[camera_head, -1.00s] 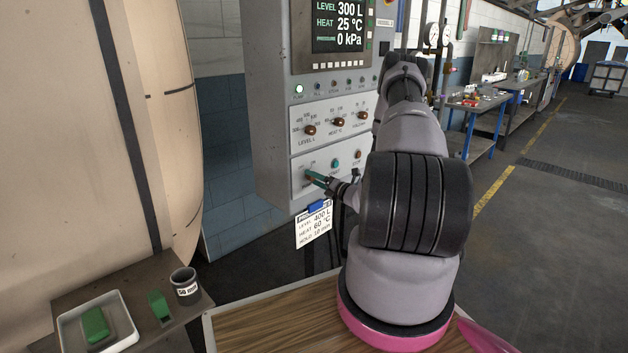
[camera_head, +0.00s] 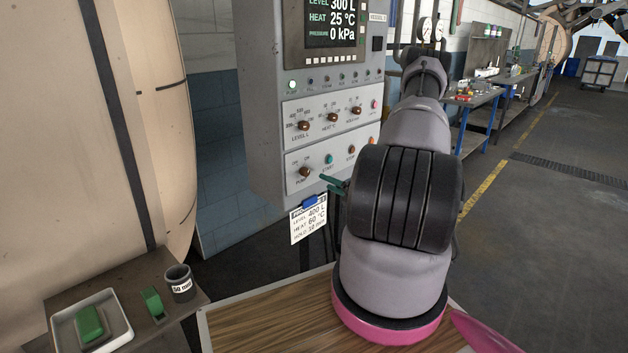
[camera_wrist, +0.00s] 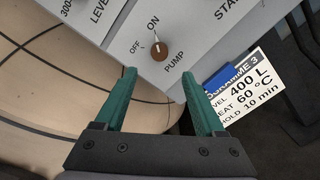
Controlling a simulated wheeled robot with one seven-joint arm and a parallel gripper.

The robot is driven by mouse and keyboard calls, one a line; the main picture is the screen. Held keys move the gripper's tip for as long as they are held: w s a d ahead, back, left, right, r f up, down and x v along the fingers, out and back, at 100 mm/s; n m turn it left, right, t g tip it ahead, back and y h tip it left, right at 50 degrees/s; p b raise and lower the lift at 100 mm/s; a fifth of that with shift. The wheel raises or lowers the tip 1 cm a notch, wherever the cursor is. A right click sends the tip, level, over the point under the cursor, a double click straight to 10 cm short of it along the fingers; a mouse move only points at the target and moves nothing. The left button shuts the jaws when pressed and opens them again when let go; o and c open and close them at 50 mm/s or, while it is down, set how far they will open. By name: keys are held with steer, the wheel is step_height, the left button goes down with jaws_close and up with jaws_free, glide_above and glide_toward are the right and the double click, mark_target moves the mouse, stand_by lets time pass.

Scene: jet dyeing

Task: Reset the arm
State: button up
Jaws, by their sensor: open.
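The control panel (camera_head: 262,110) stands left of my arm in the head view. The brown PUMP knob (camera_head: 305,171) is on its lower plate. In the wrist view the PUMP knob (camera_wrist: 159,50) lies just beyond my fingertips, with its white mark towards ON. My gripper (camera_head: 333,184), with green fingers, is apart from the knob, to its lower right. In the wrist view my gripper (camera_wrist: 158,74) is open, with nothing between the fingers. The far finger is partly hidden in the head view.
A programme card (camera_head: 308,220) hangs below the panel. A side table (camera_head: 128,278) at lower left holds a white tray (camera_head: 122,334), a green block and a dark cup (camera_head: 180,284). A big pale vessel (camera_head: 60,150) fills the left. Open floor (camera_head: 545,240) lies at right.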

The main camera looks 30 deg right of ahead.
steer(key=s+a+r+n+g+y, duration=0.3)
steer(key=a+r+n+g, duration=0.3)
steer(key=a+r+n, duration=0.5)
steer(key=s+a+r+n+g+y, duration=0.4)
steer(key=a+r+n+g, duration=0.3)
steer(key=a+r+n, duration=0.45)
steer(key=s+r+n+t+h, duration=0.3)
steer(key=s+r+n+h, duration=0.8)
steer(key=s+r+n, duration=0.5)
steer(key=s+r, duration=0.2)
steer(key=s, duration=0.1)
steer(key=shift+s+d+r, duration=0.2)
steer(key=shift+s+d, duration=0.05)
steer(key=shift+d, duration=0.05)
